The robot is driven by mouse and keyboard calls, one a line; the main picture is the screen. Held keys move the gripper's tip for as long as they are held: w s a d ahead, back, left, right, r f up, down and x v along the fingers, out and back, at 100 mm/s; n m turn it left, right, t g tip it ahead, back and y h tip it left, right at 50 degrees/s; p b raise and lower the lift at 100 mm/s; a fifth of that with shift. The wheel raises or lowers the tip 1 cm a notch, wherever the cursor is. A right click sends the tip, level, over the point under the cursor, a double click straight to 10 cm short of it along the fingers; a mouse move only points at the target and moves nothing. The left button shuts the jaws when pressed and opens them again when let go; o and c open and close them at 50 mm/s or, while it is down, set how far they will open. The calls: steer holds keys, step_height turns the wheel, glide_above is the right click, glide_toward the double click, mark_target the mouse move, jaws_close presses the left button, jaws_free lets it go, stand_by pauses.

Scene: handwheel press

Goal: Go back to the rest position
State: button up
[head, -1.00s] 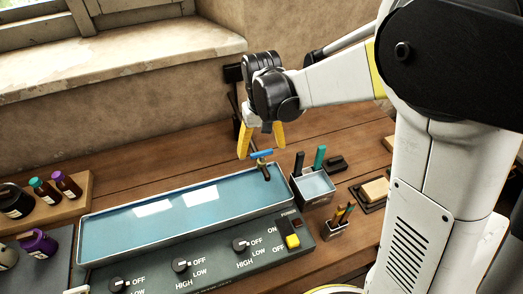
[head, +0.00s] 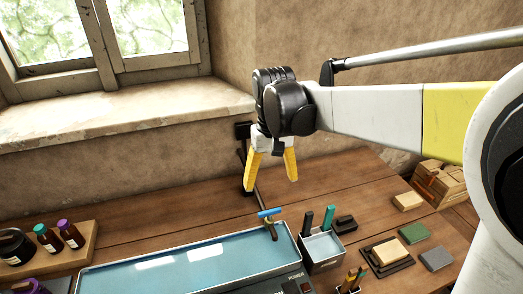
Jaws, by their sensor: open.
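My gripper (head: 270,172) shows in the head view near the middle, with two yellow fingers pointing down. The fingers are spread apart and nothing is between them. It is above the wooden table (head: 200,205), near the back wall, and appears apart from the blue-handled tap (head: 269,214) below it. My white and yellow arm reaches in from the right.
A long tray of blue liquid (head: 200,252) lies at the front, with the tap at its right end. A small tool holder (head: 322,250), a pale block on a dark tray (head: 390,251) and several blocks stand to the right. Bottles on a wooden stand (head: 80,250) are at left. A window sill (head: 110,118) juts out behind.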

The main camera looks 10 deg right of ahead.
steer(key=s+d+f+m+t+b, duration=0.1)
steer(key=s+d+f+t+b, duration=0.2)
steer(key=s+d, duration=0.2)
steer(key=s+d+f+m+t+b, duration=0.1)
steer(key=s+d+f+t+b, duration=0.2)
steer(key=s, duration=0.8)
steer(key=d+t, duration=0.1)
steer(key=d, duration=0.1)
steer(key=shift+d+b, duration=0.3)
steer(key=shift+d, duration=0.05)
steer(key=shift+a, duration=0.1)
